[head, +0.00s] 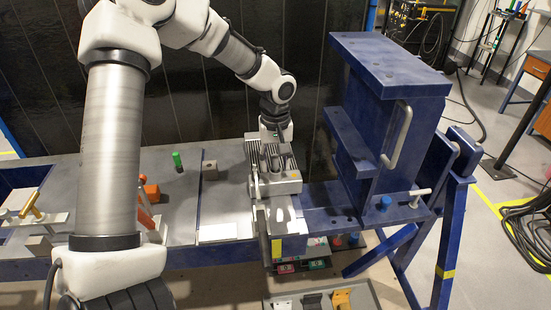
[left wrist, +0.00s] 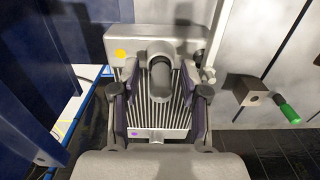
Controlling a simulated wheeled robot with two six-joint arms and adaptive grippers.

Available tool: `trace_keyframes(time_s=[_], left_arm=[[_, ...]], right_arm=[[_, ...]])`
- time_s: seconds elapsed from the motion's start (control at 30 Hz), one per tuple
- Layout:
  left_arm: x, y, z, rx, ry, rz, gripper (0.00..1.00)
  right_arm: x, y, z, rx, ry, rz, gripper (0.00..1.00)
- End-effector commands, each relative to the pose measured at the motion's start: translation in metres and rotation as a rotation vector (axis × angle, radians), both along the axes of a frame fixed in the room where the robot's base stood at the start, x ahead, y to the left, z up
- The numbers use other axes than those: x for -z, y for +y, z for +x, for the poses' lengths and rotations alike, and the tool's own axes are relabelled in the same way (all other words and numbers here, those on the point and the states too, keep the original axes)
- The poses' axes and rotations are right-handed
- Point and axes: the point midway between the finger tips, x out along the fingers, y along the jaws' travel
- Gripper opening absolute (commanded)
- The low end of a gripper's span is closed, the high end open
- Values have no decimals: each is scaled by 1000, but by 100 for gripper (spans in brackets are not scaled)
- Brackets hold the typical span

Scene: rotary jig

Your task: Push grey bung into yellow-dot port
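A grey finned housing (head: 270,183) stands on the bench in the head view, and its fins also show in the left wrist view (left wrist: 181,112). A yellow dot (left wrist: 120,54) marks the upper left of its grey block. A purple dot (left wrist: 133,133) is lower down. A grey rounded cylinder (left wrist: 160,82) stands out from the block's middle; I cannot tell whether it is the bung. My left gripper (left wrist: 159,100) is open, its fingers on either side of this cylinder with gaps. The arm hides part of the housing in the head view. My right gripper is not in view.
A tall blue frame (head: 390,110) with a handle stands to the right. A tray (head: 320,298) with parts lies below the front edge.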

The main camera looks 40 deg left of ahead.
Motion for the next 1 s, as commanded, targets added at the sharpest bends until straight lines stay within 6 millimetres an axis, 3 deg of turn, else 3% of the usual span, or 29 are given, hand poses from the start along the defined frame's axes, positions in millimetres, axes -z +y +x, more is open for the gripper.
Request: trace_keyframes(time_s=[0.27,0.7,0.83,1.0], left_arm=[[-8,0,1,-1,-3,0,45],[-108,0,1,-1,-4,2,45],[-121,0,0,0,-1,1,45],[-124,0,0,1,1,-1,45]], right_arm=[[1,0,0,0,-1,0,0],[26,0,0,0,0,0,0],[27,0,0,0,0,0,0],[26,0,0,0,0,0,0]])
